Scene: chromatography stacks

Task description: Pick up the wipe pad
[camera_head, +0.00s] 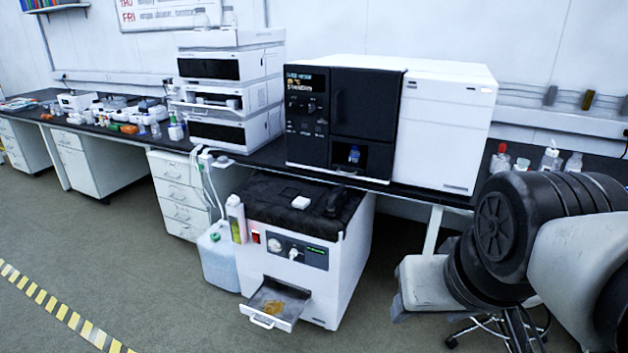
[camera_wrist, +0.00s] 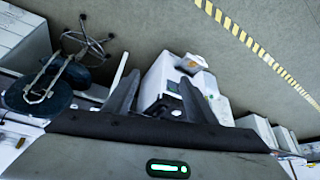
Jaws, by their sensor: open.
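A small white pad (camera_head: 301,202), which looks like the wipe pad, lies flat on the black padded top (camera_head: 270,200) of a white floor-standing unit (camera_head: 345,260). My gripper (camera_wrist: 160,92) shows in the wrist view with its two dark fingers wide apart and nothing held between them. The white unit (camera_wrist: 158,72) shows beyond and between the fingers, some distance away.
The unit's front drawer (camera_head: 275,305) is pulled out with something yellow-brown inside. A jug (camera_head: 218,258) and a green-labelled bottle (camera_head: 236,218) are at its left. The bench (camera_head: 415,192) with instruments overhangs behind. A stool (camera_wrist: 88,40) is nearby. The floor in front is clear.

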